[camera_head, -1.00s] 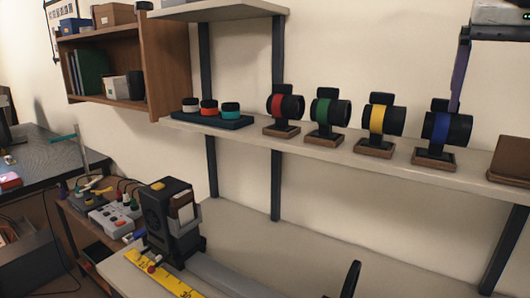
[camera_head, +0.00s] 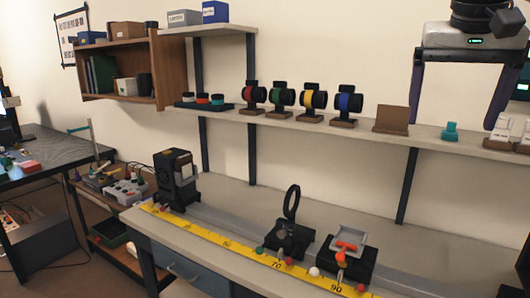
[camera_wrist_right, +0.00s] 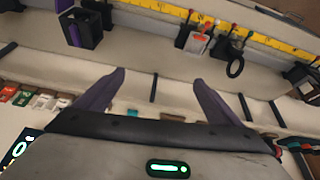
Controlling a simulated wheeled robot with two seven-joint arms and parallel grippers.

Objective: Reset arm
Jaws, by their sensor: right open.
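My right gripper (camera_head: 453,122) hangs at the upper right of the head view, in front of the wall and wall shelf. Its two purple fingers are wide apart with nothing between them. In the right wrist view the open fingers (camera_wrist_right: 159,80) also show empty. A bench (camera_head: 225,195) stands below with a yellow ruler (camera_head: 225,243) along a rail. A black lamp-like unit (camera_head: 175,180), a ring holder (camera_head: 290,225) and a carriage with a grey tray top (camera_head: 348,255) sit on the rail. My left gripper is not in view.
The wall shelf (camera_head: 365,135) carries lenses with red (camera_head: 252,95), green (camera_head: 280,97), yellow (camera_head: 312,99) and blue (camera_head: 345,103) bands, a brown stand (camera_head: 391,120) and a teal item (camera_head: 450,132). A wooden cabinet (camera_head: 170,70) hangs at left. Air around the fingers looks clear.

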